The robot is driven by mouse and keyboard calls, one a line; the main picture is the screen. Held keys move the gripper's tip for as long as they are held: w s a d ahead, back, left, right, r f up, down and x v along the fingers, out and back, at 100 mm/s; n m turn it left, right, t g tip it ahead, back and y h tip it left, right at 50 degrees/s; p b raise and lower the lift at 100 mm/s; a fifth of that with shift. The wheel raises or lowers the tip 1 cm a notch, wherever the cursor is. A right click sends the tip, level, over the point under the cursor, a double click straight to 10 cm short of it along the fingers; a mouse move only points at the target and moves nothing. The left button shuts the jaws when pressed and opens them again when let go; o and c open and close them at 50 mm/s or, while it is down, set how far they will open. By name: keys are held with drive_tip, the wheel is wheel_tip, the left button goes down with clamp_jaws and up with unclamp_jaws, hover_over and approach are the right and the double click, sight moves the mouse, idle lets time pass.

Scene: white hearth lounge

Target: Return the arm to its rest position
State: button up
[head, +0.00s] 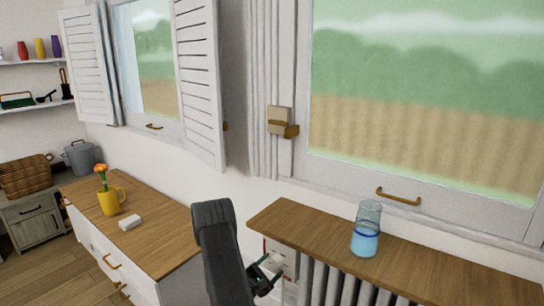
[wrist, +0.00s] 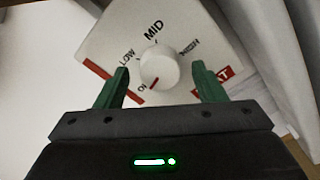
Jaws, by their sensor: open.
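My gripper (wrist: 161,80) is open, with its two green fingers on either side of a round white knob (wrist: 158,67) in the wrist view. I cannot tell whether they touch it. The knob sits on a white dial plate (wrist: 112,42) marked LOW, MID and HIGH. In the head view my dark arm (head: 222,255) reaches up from the bottom, and my gripper (head: 270,268) is at the dial, below the wooden shelf's left end.
The wooden shelf (head: 310,225) over the ribbed radiator (head: 325,280) carries a glass of blue liquid (head: 366,230). At left, a wooden-topped cabinet (head: 160,245) holds a yellow mug (head: 111,201) with an orange flower and a small white block (head: 130,222). Floor shows at lower left.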

drive_tip(key=shift+w+d+m, duration=0.3)
drive_tip(key=shift+w, duration=0.05)
drive_tip(key=m+b, duration=0.1)
drive_tip(key=m, duration=0.3)
drive_tip(key=shift+f+m, duration=0.1)
drive_tip(key=shift+m, duration=0.3)
drive_tip(key=m+b, duration=0.2)
drive_tip(key=m, duration=0.3)
drive_tip(key=shift+s+m, duration=0.1)
drive_tip(key=shift+m, duration=0.2)
drive_tip(key=m+b, duration=0.1)
drive_tip(key=m, duration=0.3)
drive_tip(key=shift+f+m+b, duration=0.1)
drive_tip(key=shift+m+b, duration=0.2)
drive_tip(key=shift+m, duration=0.1)
drive_tip(key=m+b, duration=0.1)
drive_tip(key=m, duration=0.4)
drive_tip(key=shift+a+b, duration=0.1)
drive_tip(key=shift+b, duration=0.2)
